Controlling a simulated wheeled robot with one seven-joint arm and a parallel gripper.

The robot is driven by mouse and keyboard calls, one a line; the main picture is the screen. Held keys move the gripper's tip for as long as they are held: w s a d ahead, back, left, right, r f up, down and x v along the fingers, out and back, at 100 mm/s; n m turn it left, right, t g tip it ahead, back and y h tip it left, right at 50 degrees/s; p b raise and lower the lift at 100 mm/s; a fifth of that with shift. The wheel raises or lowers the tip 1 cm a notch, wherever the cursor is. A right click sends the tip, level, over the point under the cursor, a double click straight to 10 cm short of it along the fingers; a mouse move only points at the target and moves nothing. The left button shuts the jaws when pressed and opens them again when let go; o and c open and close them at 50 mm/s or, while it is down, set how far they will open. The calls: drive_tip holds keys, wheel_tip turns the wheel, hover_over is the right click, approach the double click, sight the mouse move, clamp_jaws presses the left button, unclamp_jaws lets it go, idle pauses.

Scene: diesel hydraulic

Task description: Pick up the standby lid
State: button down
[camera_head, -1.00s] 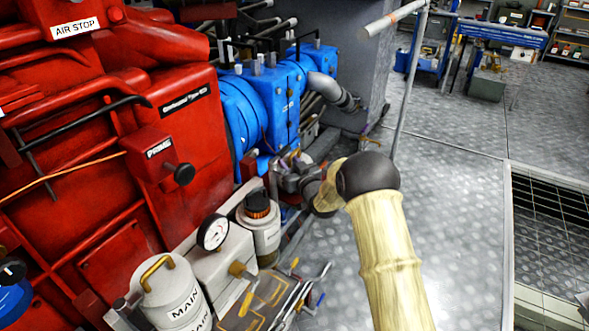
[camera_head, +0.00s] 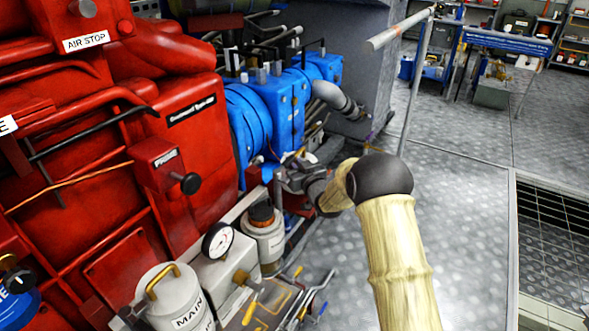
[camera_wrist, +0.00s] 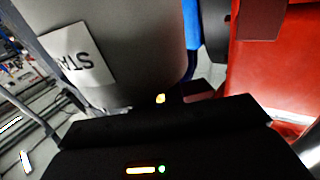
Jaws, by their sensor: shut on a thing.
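My gripper (camera_head: 294,177) is at the end of my arm, above and to the right of an open white canister (camera_head: 264,246), apart from it. In the wrist view, a grey cylindrical lid (camera_wrist: 140,45) fills the upper middle, right in front of my gripper (camera_wrist: 165,99). Its white label shows upside-down letters starting "STA". My gripper is shut on this lid, but the exact grip is dark and mostly hidden. In the head view I cannot clearly make out the lid at my gripper.
The main lid (camera_head: 178,297), with a gold handle, stands front left. A pressure gauge (camera_head: 218,241) and a tray of tools (camera_head: 268,304) are near the canister. The red engine (camera_head: 120,150) and blue machinery (camera_head: 268,115) stand behind. Floor at right is open beside a grating (camera_head: 553,240).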

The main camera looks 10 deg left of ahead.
drive_tip(key=p+v, duration=0.1)
drive_tip(key=v, duration=1.7)
drive_tip(key=shift+p, duration=0.35)
drive_tip(key=shift+f, duration=0.1)
drive_tip(key=s+d+f+m+t+h, duration=0.1)
drive_tip(key=s+d+f+m+h, duration=0.1)
drive_tip(key=d+f, duration=0.3)
drive_tip(key=s+d+f+m+t+h, duration=0.1)
drive_tip(key=d+f, duration=0.5)
drive_tip(key=d, duration=0.6)
drive_tip(key=shift+s+d+m+t+h, duration=0.3)
drive_tip(key=shift+s+m+h, duration=0.15)
drive_tip(key=shift+h, duration=0.75)
